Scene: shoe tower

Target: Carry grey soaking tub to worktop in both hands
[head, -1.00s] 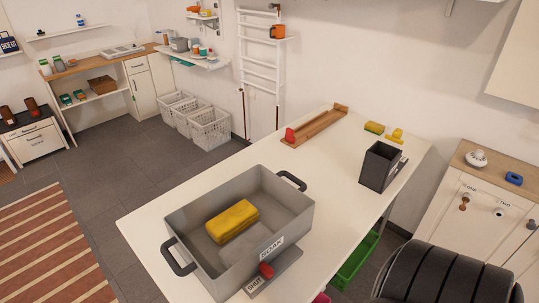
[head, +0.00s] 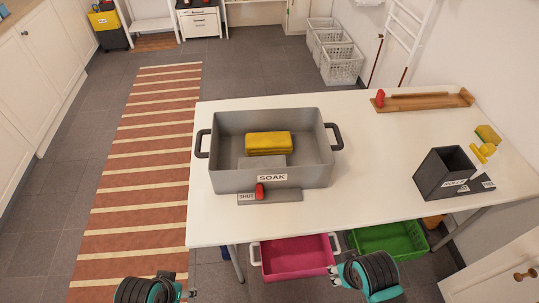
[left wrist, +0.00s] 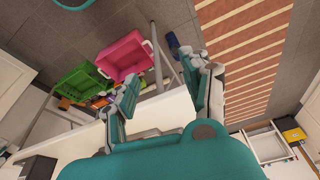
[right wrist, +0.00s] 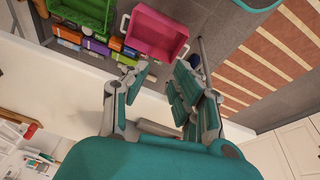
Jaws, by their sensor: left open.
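The grey soaking tub (head: 225,178) stands upright on the white worktop (head: 375,155), with a dark handle at each end and a "SOAK" label in front. A yellow block (head: 268,142) lies inside, above a grey shape. My left gripper (left wrist: 167,82) is open and empty. My right gripper (right wrist: 162,82) is open and empty; it shows at the bottom of the head view (head: 336,272). Both are apart from the tub, at the near side of the worktop.
A grey plate with a red knob (head: 260,191) and "SHUT" label lies against the tub's front. A wooden rack (head: 425,102) and a dark box (head: 445,173) stand to the right. Pink (head: 295,258) and green (head: 390,238) bins sit below. Striped rug (head: 140,170) lies left.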

